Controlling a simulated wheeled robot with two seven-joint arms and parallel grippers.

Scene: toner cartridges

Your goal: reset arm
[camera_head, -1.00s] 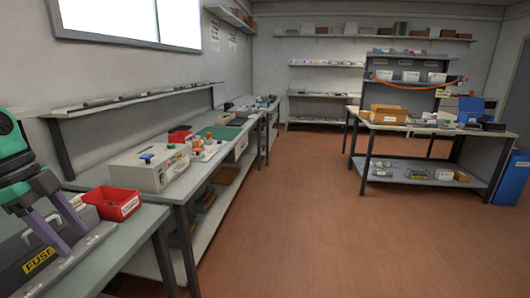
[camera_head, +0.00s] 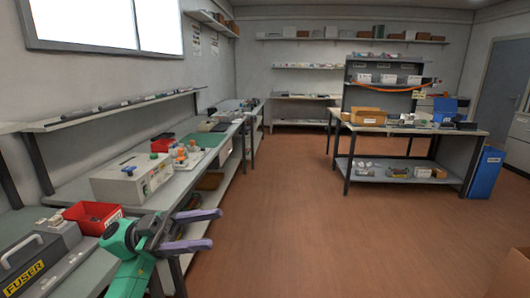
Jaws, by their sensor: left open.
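My left gripper (camera_head: 198,230) is in the lower left of the head view, at the end of a green arm link. Its two purple fingers are spread apart, point to the right and hold nothing. It hangs in front of the near bench edge, beside the red bin (camera_head: 92,217). A dark grey fuser unit (camera_head: 35,262) with a yellow FUSER label lies on the near bench to its left, apart from the fingers. My right gripper is not in the view.
A beige box-shaped device (camera_head: 132,178) stands on the left bench beyond the red bin. A workbench (camera_head: 410,131) with a brown box (camera_head: 368,117) stands at the back right, beside a blue bin (camera_head: 484,173). The brown floor (camera_head: 300,220) between is clear.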

